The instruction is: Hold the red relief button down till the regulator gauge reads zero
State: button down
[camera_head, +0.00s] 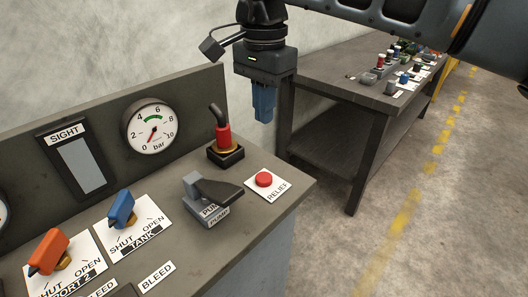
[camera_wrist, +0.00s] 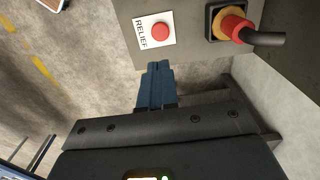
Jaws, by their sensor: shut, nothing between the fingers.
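The red relief button (camera_head: 264,179) sits on a white RELIEF plate at the right end of the grey panel top. It also shows in the wrist view (camera_wrist: 159,32), just beyond my fingertips. My gripper (camera_head: 263,116) is shut and empty, with its blue fingers pointing down. It is above and apart from the button, and the button stands uncovered. The round regulator gauge (camera_head: 149,126) is on the upright back panel, marked 0 to 10 bar. Its red needle points down and slightly left, near the 0 mark, but the exact reading is too small to tell.
A red connector with a black hose (camera_head: 223,139) stands behind the button. A black pump pedal (camera_head: 215,193) is to its left. Blue tank (camera_head: 122,210) and orange port (camera_head: 49,252) valve handles are further left. A dark workbench (camera_head: 345,75) with small items stands behind.

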aim_at(264, 177)
notch_tip(264, 177, down, 14)
jog(key=shift+r+p, duration=0.2)
jog(key=shift+p, duration=0.45)
jog(key=shift+f, duration=0.15)
